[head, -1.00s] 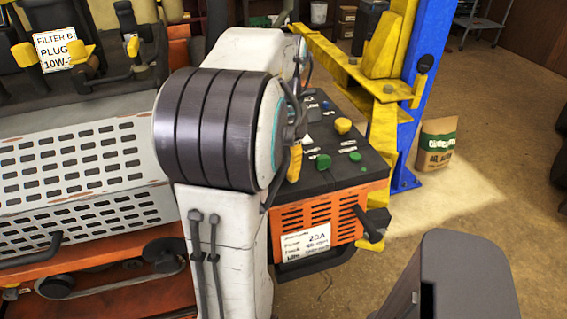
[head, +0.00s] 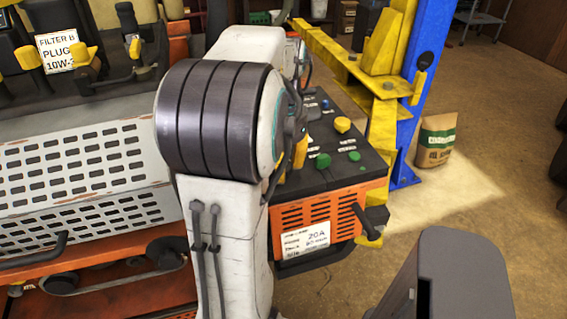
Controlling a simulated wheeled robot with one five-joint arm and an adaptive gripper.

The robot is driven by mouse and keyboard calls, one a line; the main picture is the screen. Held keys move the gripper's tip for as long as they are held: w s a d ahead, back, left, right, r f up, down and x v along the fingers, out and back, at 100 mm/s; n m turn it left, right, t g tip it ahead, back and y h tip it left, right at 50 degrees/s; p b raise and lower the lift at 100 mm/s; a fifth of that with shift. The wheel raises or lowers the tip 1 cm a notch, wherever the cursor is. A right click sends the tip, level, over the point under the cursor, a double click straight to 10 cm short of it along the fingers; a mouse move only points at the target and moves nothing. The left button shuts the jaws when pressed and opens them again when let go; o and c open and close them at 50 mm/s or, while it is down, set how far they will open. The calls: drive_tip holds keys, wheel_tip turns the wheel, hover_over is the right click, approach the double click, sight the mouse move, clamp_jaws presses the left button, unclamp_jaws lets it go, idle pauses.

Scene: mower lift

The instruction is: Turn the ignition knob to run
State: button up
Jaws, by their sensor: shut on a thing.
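The dark control panel (head: 350,168) sits on top of an orange vented box right of my arm. My gripper (head: 297,128) is partly hidden behind my arm's big dark joint. Its dark links come down over the panel's left part and it looks shut. A yellow upright handle (head: 300,151) shows just at its fingers and seems to be the ignition knob in its grip. The contact itself is hidden. A round yellow knob (head: 342,124) and green knobs (head: 322,160) stand free on the panel to the right. The panel's lettering is too small to read.
A blue post (head: 424,75) with yellow arms stands behind. A paper sack (head: 436,140) stands on the floor. A perforated grey cover (head: 85,165) fills the left.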

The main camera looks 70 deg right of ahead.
drive_tip(key=shift+a+f+m, duration=0.1)
drive_tip(key=shift+f+m, duration=0.05)
drive_tip(key=shift+m, duration=0.25)
drive_tip(key=o, duration=1.2)
wheel_tip(320, 180, up, 12)
idle(0.4)
idle(0.7)
